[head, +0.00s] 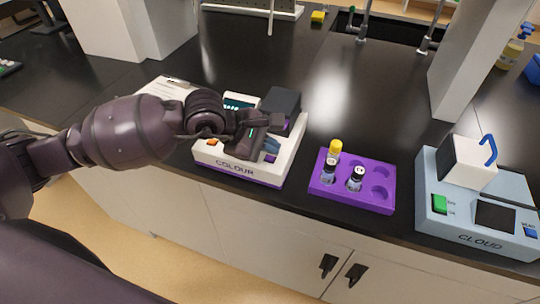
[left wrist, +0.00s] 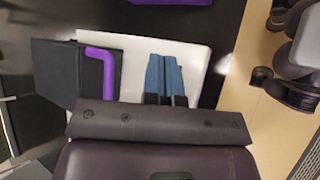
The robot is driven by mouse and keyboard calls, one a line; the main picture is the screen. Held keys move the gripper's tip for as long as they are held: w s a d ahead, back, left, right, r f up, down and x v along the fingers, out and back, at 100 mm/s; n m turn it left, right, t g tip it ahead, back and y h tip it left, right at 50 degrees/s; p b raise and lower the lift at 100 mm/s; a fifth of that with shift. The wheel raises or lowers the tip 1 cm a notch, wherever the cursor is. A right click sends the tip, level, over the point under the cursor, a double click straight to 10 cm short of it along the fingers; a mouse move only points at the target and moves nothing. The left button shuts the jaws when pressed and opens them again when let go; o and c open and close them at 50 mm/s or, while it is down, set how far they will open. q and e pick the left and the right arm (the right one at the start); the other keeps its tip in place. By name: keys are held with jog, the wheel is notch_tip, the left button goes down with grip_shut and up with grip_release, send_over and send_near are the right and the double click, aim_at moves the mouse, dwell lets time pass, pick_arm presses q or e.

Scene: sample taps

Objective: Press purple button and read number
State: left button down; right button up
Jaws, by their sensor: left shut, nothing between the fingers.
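The white COLOUR device (head: 240,166) sits near the bench's front edge, with an orange button (head: 212,143) at its front left. Its display (head: 238,102) shows pale characters too small to read. Its dark lid (head: 281,102) has a purple handle, clear in the left wrist view (left wrist: 108,70). No purple button can be made out; my gripper and forearm cover part of the device's top. My left gripper (head: 270,150) is shut and empty over the device's right front. Its blue fingers (left wrist: 164,76) lie together above the white casing; contact cannot be told. My right gripper is not in view.
A purple rack (head: 350,198) with several vials, one yellow-capped, stands right of the device. A blue-grey CLOUD device (head: 470,233) stands farther right. White pillars (head: 470,60) rise from the bench. The dark bench (head: 340,100) behind the rack is clear.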

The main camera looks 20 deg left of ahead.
aim_at(270, 159)
pick_arm(q)
jog(key=shift+r+p, duration=1.1)
jog(key=shift+r, duration=1.35)
